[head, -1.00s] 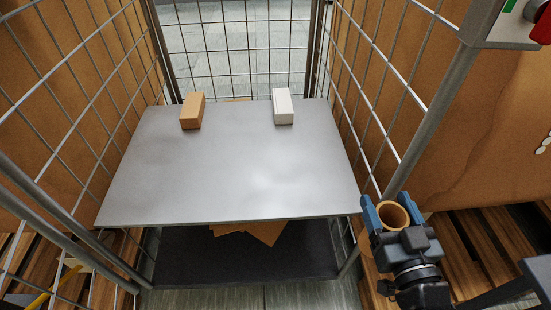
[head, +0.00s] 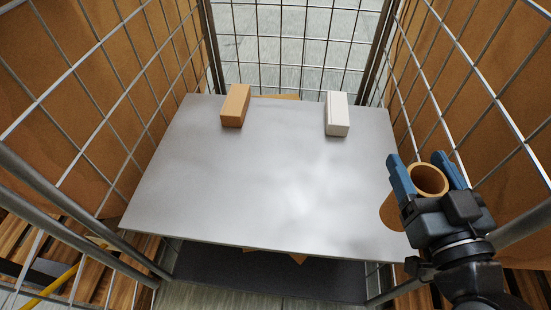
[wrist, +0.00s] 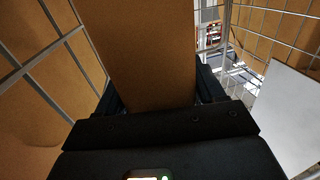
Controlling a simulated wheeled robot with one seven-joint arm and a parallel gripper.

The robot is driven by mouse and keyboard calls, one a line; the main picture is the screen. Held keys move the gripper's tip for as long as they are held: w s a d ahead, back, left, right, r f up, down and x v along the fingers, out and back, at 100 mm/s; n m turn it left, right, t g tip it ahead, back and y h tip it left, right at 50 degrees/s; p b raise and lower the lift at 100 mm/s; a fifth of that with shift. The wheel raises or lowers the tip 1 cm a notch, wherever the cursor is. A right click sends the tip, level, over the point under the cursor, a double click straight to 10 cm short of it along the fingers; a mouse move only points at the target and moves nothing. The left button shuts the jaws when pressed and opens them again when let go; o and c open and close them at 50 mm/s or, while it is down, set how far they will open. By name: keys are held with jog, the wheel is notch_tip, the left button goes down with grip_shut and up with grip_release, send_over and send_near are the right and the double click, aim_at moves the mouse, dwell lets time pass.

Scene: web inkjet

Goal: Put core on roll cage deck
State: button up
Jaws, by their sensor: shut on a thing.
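The core is a brown cardboard tube (head: 430,180) with an open round end. My gripper (head: 428,172) is shut on it, one blue finger on each side. In the wrist view the core (wrist: 150,50) fills the middle between the fingers. The roll cage deck (head: 260,180) is a flat grey shelf inside the wire cage. The core is at the deck's right front corner in the head view, overlapping its edge. I cannot tell its height above the deck. The wrist view shows the deck (wrist: 290,115) at the right.
A brown box (head: 236,105) and a white box (head: 337,114) stand along the deck's back. The middle and front of the deck are clear. Wire mesh sides (head: 100,90) flank the deck, and a dark lower shelf (head: 260,275) lies below.

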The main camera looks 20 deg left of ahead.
jog(key=shift+w+a, duration=0.2)
jog(key=shift+w, duration=0.25)
jog(key=shift+a+f, duration=0.1)
jog(key=shift+a, duration=0.1)
jog(key=w+a+f, duration=0.3)
jog(key=a+f, duration=0.7)
jog(key=shift+w+a+f, duration=0.15)
jog(key=shift+a+f, duration=0.25)
jog(key=shift+f, duration=0.1)
jog(key=o, duration=1.3)
